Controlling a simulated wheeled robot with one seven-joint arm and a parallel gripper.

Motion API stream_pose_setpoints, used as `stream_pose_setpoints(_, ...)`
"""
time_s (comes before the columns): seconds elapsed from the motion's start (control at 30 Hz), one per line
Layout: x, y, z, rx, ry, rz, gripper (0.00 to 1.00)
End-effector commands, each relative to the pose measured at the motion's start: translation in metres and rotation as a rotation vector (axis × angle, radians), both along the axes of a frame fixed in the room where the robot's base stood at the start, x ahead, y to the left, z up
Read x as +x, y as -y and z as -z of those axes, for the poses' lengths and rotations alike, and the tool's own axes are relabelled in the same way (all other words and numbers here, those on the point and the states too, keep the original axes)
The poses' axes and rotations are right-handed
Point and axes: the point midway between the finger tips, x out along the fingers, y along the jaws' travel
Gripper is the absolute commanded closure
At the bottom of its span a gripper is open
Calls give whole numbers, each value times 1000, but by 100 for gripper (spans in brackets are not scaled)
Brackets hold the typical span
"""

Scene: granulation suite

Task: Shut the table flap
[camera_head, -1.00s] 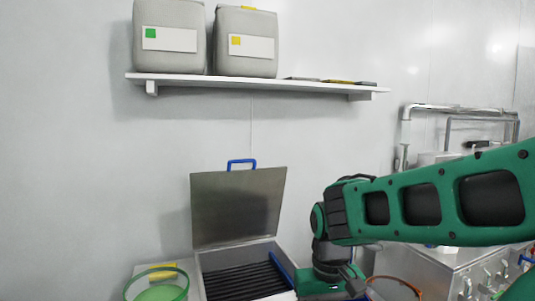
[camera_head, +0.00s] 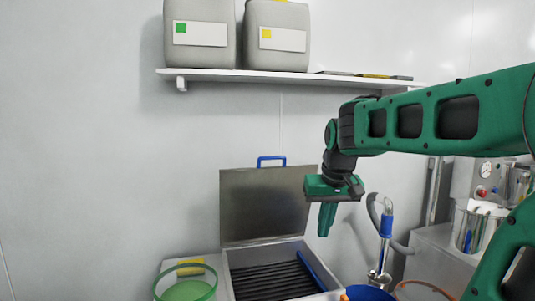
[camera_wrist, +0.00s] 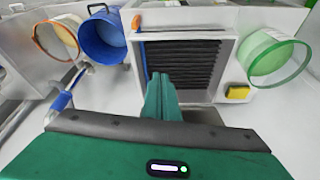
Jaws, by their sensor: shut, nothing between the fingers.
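The table flap (camera_head: 262,208) is a grey metal lid with a blue handle (camera_head: 271,160) on its top edge. It stands upright and open at the back of a box with a dark ribbed interior (camera_head: 270,282). My gripper (camera_head: 327,222) is shut and empty, pointing down in front of the flap's right edge and above the box, apart from the handle. In the wrist view my gripper (camera_wrist: 161,92) hangs over the ribbed opening (camera_wrist: 184,66). The handle does not show clearly there.
A blue container (camera_head: 366,293) and a blue-handled tool (camera_head: 385,226) are to the right. A shelf (camera_head: 290,77) with two grey canisters is above.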

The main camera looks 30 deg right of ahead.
Motion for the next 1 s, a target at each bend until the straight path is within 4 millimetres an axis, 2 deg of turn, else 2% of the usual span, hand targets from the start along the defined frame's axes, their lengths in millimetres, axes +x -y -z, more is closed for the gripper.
stream_pose_setpoints(0.03,32,5,-27,-25,49,-19,100)
stream_pose_setpoints(0.2,124,13,-116,-103,217,-82,100)
stream_pose_setpoints(0.33,178,11,-176,-151,327,-124,100)
stream_pose_setpoints(0.4,199,7,-201,-171,373,-144,100)
stream_pose_setpoints(0.5,219,3,-227,-191,422,-163,100)
stream_pose_setpoints(0.6,230,0,-240,-201,448,-175,100)
stream_pose_setpoints(0.7,236,0,-242,-205,456,-179,100)
stream_pose_setpoints(0.87,249,3,-230,-205,456,-180,100)
stream_pose_setpoints(1.0,266,8,-212,-205,454,-180,100)
